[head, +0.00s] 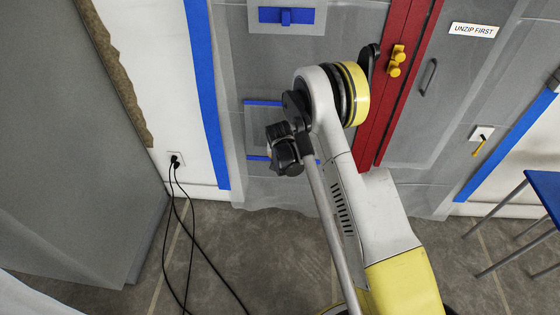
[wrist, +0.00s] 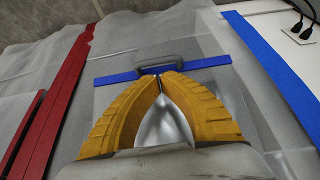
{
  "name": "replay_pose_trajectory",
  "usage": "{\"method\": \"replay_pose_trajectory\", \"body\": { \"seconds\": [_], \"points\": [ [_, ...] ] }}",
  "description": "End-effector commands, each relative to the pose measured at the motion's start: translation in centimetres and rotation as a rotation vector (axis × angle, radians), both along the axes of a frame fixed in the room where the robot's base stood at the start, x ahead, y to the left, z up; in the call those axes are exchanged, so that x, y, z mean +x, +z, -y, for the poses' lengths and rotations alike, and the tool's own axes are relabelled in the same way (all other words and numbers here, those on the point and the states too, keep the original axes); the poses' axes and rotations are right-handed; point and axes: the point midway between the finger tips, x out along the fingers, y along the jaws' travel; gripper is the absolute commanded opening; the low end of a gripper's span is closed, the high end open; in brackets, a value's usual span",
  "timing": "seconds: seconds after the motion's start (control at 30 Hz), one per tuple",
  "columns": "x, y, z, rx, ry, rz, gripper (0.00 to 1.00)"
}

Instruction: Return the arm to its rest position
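My arm (head: 350,200) is raised and bent in the head view, in front of a plastic-sheeted wall with a red zipper strip (head: 398,85). My gripper (wrist: 160,80) shows in the wrist view with two yellow ribbed fingers. Their tips meet, and no object shows between them. The tips appear in front of a grey handle (wrist: 170,67) on a blue-taped panel; I cannot tell whether they touch it. In the head view my gripper's fingers are hidden behind the arm.
A blue table (head: 545,190) stands at the right. A grey panel (head: 75,130) stands at the left. Black cables (head: 190,240) run from a wall outlet (head: 175,159) across the floor. Yellow zipper pulls (head: 397,60) sit on the red strip. Some grey floor (head: 260,240) is bare.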

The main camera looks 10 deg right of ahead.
Motion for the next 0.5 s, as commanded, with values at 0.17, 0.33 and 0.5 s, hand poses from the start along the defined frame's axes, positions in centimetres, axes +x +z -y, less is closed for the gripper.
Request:
{"method": "replay_pose_trajectory", "body": {
  "seconds": [0.17,0.33,0.5],
  "points": [
    [-0.1,0.9,0.1,0.000,0.000,0.001,0.00],
    [-0.1,1.5,0.1,0.000,0.003,0.002,0.00],
    [-0.7,7.4,0.2,0.000,0.025,0.013,0.00]
  ]
}}
